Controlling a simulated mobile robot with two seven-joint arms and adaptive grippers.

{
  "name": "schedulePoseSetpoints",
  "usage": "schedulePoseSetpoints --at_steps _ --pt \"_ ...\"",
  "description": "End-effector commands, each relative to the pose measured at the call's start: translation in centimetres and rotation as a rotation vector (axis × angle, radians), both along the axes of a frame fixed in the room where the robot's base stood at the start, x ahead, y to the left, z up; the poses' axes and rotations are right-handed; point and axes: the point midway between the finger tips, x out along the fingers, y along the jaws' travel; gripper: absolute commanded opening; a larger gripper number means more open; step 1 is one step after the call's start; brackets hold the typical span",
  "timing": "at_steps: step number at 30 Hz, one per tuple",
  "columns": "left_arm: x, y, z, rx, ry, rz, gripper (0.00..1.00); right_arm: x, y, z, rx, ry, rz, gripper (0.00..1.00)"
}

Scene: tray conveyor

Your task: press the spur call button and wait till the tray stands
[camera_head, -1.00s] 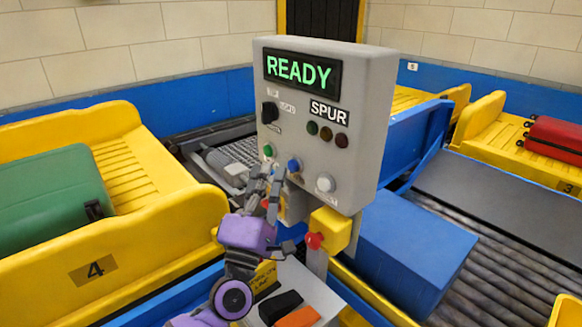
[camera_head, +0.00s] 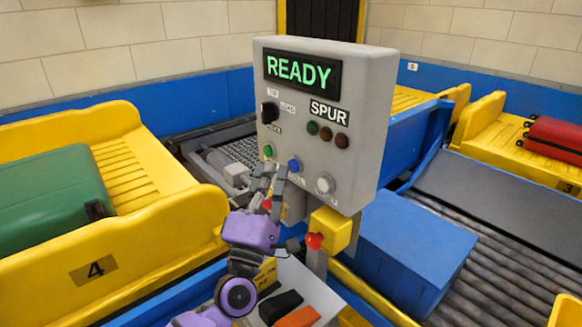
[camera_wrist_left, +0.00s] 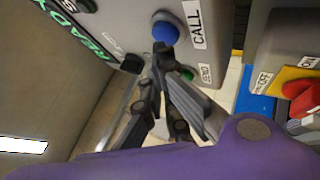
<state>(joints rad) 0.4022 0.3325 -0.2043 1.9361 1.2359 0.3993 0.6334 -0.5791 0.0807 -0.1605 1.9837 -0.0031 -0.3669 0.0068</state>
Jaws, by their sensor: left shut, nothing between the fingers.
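The grey control box labelled SPUR (camera_head: 330,170) stands in the middle of the head view, its display reading READY in green. The blue button (camera_head: 294,165) shows on its front; in the left wrist view this blue button (camera_wrist_left: 165,32) is beside the label CALL. My left gripper (camera_head: 270,172) is shut and empty, fingers pointing up just left of and below the blue button. In the left wrist view the fingertips (camera_wrist_left: 162,58) are near the blue button and the green button (camera_wrist_left: 186,73); I see no clear contact. My right gripper is not in view.
Yellow tray 4 (camera_head: 165,215) with a green suitcase (camera_head: 50,200) is at left; yellow tray 3 (camera_head: 482,125) with a red suitcase (camera_head: 555,138) is at right. A red knob on a yellow box (camera_head: 340,228) sits below the control box. A roller conveyor (camera_head: 490,235) runs at right.

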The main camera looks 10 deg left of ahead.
Motion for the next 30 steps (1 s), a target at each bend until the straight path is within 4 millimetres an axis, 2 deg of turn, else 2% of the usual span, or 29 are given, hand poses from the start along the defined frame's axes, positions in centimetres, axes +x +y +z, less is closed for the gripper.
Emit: schedulePoseSetpoints --at_steps 30 --pt "0.83 -0.68 0.02 0.001 0.0 -0.001 0.0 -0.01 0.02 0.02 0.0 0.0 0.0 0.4"
